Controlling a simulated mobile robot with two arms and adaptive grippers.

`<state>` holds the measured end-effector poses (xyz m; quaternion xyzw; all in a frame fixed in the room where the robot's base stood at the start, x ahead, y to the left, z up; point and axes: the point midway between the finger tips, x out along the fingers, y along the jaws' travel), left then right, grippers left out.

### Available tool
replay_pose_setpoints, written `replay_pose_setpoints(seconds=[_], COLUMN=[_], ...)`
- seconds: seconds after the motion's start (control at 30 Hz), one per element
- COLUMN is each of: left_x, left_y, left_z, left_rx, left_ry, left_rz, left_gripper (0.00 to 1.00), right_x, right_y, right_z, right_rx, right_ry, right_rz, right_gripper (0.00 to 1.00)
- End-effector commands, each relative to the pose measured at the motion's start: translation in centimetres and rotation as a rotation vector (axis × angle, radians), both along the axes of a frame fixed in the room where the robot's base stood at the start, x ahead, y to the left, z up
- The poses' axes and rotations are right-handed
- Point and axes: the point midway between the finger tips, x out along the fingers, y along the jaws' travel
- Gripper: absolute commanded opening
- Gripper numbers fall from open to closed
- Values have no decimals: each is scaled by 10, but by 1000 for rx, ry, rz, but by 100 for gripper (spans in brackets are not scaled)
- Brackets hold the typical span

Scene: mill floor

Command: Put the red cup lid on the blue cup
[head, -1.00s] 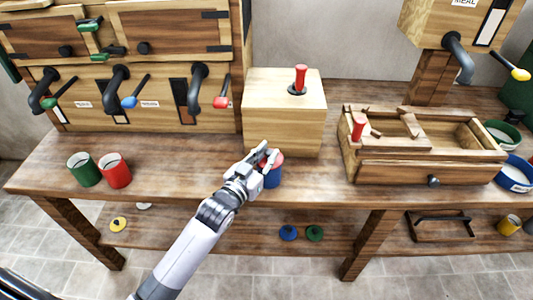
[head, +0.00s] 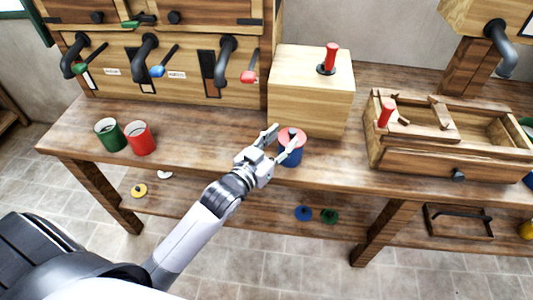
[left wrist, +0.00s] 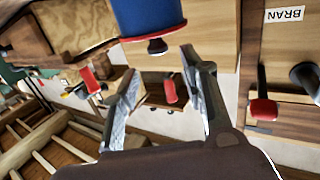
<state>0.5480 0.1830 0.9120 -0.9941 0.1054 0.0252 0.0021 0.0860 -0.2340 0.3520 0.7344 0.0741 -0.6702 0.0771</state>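The blue cup (head: 290,158) stands upright on the workbench in front of a wooden box. The red cup lid (head: 291,136) lies on top of the cup and looks level. In the left wrist view, which is upside down, the blue cup (left wrist: 148,14) shows at the top with the red lid's rim (left wrist: 155,35) against its mouth and a dark knob on the lid. My left gripper (head: 284,137) is open beside the lid, its fingers spread. In the wrist view the fingers (left wrist: 160,62) are apart with nothing between them. My right gripper is not in view.
A green cup (head: 110,137) and a red cup (head: 140,139) stand at the left of the bench (head: 205,150). The wooden box (head: 308,105) with a red-handled lever is just behind. An open wooden bin (head: 430,170) stands right. Other lids lie on the lower shelf.

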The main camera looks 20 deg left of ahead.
Motion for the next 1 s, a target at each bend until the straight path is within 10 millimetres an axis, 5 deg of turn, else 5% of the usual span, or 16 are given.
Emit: replay_pose_setpoints(seconds=[0.2, 0.4, 1.0], left_x=[-47, -69, -74], left_y=[10, 15, 16], left_z=[1, 3, 4], left_rx=[1, 0, 0], left_ry=[3, 1, 1], left_rz=[0, 1, 1], left_gripper=[40, 40, 40], right_x=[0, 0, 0], right_y=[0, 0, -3], right_z=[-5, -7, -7], right_rx=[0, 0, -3], right_ry=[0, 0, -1], right_rz=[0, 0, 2], right_gripper=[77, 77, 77])
